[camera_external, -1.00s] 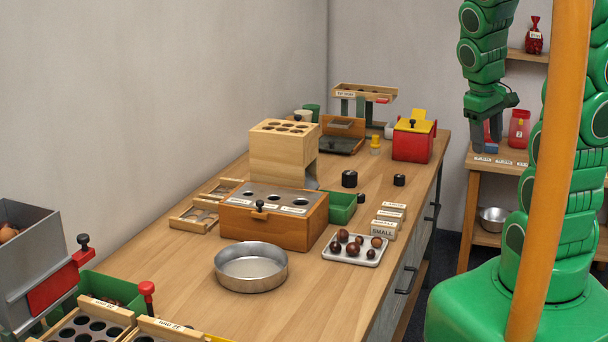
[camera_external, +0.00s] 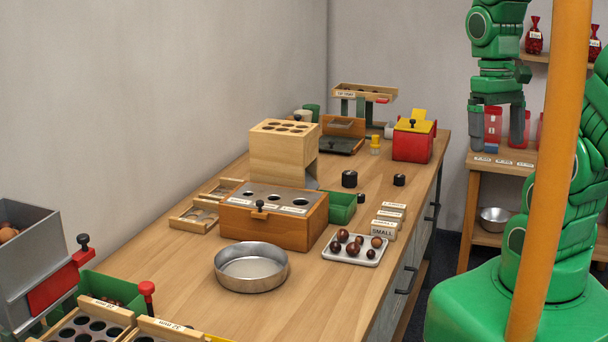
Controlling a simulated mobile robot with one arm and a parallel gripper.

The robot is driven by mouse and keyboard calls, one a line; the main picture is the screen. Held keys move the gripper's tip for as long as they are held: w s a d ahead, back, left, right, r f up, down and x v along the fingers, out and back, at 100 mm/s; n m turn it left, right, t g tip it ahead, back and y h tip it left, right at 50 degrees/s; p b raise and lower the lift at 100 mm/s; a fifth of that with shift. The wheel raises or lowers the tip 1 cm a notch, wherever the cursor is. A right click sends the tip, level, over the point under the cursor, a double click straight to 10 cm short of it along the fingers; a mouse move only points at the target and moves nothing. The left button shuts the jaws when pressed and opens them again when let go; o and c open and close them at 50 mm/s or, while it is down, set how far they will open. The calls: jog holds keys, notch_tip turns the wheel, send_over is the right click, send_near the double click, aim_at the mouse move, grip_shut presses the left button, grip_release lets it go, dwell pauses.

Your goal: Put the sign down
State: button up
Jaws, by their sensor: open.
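Several small wooden signs stand in a row on the right part of the workbench; the front sign (camera_external: 384,231) reads "SMALL". My gripper (camera_external: 498,142) is at the upper right, over the side table and well apart from these signs. Its two grey fingers point down and are spread, with a gap between them. I see no sign between them. Red containers (camera_external: 493,118) show around and behind the fingers; whether any finger touches one I cannot tell.
A metal tray of chestnuts (camera_external: 328,253) lies in front of the signs, with a round metal pan (camera_external: 251,283) to its left. A wooden sorting box (camera_external: 235,222) stands behind. The side table (camera_external: 476,168) carries label strips on its front edge.

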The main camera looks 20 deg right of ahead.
jog(key=shift+d, duration=0.1)
jog(key=n+y, duration=0.1)
jog(key=n, duration=2.6)
send_over(384, 223)
jog(key=shift+t, duration=0.4)
jog(key=f, duration=2.5)
jog(key=shift+s+d+f, duration=0.2)
jog(key=shift+d+f, duration=0.1)
jog(key=shift+d, duration=0.1)
jog(key=shift+w+f, duration=0.2)
jog(key=shift+f, duration=0.45)
jog(key=shift+a+f, duration=0.2)
jog(key=shift+f, duration=1.6)
jog(key=shift+a+f, duration=0.2)
jog(key=shift+f, duration=1.6)
